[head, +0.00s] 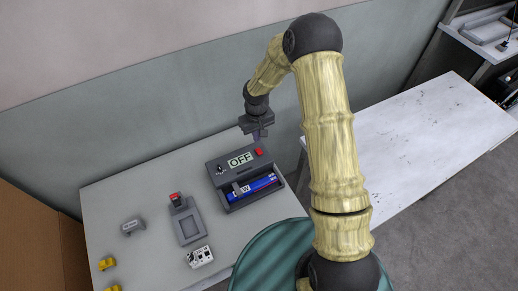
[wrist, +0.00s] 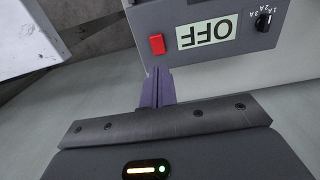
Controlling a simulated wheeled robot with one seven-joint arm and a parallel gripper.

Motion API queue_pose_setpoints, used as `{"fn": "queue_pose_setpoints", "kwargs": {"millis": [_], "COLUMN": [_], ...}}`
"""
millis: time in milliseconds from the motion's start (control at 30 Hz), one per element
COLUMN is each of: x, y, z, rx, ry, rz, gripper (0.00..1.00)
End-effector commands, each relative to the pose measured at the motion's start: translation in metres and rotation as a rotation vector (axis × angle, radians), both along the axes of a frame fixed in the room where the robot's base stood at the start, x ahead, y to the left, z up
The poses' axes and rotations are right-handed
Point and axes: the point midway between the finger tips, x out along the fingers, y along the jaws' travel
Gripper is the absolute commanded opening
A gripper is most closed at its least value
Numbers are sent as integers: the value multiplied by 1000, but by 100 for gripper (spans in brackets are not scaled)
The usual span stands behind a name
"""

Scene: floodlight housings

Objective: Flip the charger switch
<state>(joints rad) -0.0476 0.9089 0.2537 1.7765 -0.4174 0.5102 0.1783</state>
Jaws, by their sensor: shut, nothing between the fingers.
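The charger (head: 222,180) is a dark grey box on the light table, with a display (head: 240,160) reading OFF and a dial (head: 220,168) at its left. Its red switch (head: 259,152) is at the right of the display; in the wrist view the switch (wrist: 157,44) appears upside down beside the display (wrist: 206,32). A blue battery (head: 262,184) lies in the charger's open bay. My gripper (head: 257,136) is shut and empty, just behind the switch. In the wrist view its purple fingertips (wrist: 158,72) are close to the charger's edge near the switch; contact cannot be told.
A grey housing (head: 187,225) with a red part, a circuit board (head: 200,257), a small grey part (head: 132,227) and yellow pieces (head: 107,263) lie on the table. A cardboard panel (head: 40,235) stands left. A white table (head: 420,135) is at right.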

Motion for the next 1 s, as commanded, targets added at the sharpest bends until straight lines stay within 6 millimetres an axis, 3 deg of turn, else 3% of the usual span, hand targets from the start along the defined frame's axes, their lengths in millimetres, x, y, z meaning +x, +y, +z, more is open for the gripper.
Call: {"fn": "queue_pose_setpoints", "kwargs": {"millis": [233, 833, 1000], "x": [0, 0, -7], "y": [0, 0, -9], "z": [21, 22, 41], "rx": [-1, -1, -4], "ry": [-1, -1, -16], "rz": [0, -1, -16], "gripper": [0, 0, 0]}}
